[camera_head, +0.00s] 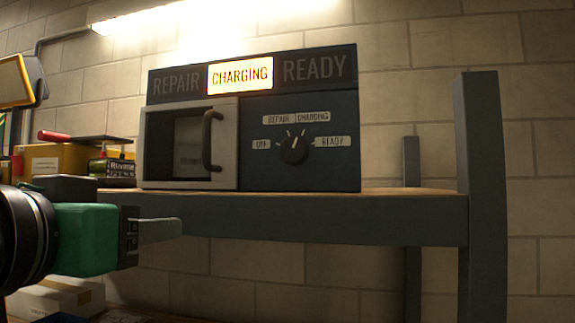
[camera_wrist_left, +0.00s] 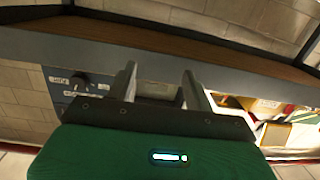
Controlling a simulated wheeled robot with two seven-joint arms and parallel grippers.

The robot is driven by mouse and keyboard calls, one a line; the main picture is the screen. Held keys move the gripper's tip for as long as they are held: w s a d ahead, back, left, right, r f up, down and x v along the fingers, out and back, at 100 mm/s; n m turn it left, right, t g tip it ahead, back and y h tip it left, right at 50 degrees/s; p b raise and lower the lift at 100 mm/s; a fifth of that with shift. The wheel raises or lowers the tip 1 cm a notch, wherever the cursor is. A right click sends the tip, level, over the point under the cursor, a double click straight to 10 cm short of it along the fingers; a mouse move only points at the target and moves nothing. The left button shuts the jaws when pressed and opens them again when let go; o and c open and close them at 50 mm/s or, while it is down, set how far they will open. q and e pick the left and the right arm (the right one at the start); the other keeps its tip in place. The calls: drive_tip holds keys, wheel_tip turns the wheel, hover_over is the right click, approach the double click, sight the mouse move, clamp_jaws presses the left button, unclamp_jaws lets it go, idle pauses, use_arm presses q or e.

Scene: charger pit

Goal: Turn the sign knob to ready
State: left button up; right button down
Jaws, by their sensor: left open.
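The sign knob (camera_head: 294,149) is a round dark knob with a pale pointer mark on the front of a dark blue charger box (camera_head: 330,175). Labels around it read OFF, REPAIR, CHARGING and READY. Its mark points up and slightly right, towards CHARGING. The sign's CHARGING panel (camera_head: 240,75) is lit; REPAIR and READY are dark. My left gripper (camera_head: 178,229), green with grey fingers, is low and left of the knob, in front of the shelf edge, apart from the knob. In the left wrist view its fingers (camera_wrist_left: 159,75) stand apart with nothing between them. My right gripper is not seen.
The box stands on a shelf (camera_head: 400,190) with a thick grey front edge (camera_head: 330,220). A grey post (camera_head: 482,190) rises at the right. A pale-framed door (camera_head: 227,170) with a dark handle is left of the knob. Yellow boxes (camera_head: 60,160) crowd the left.

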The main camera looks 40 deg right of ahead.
use_arm(q)
drive_tip(key=s+d+r+m+h, duration=0.1)
drive_tip(key=s+d+r+m, duration=0.2)
drive_tip(key=s, duration=0.4)
drive_tip(key=s+d+r, duration=0.2)
drive_tip(key=s+r, duration=0.4)
drive_tip(key=s, duration=0.1)
drive_tip(key=p, duration=0.7)
approach(292, 150)
drive_tip(key=x, duration=0.7)
drive_tip(key=shift+d+r, duration=0.1)
drive_tip(key=shift+r, duration=0.15)
drive_tip(key=shift+w+d+f, duration=0.2)
drive_tip(key=shift+w+d, duration=0.3)
drive_tip(key=shift+d, duration=0.05)
drive_tip(key=c, duration=1)
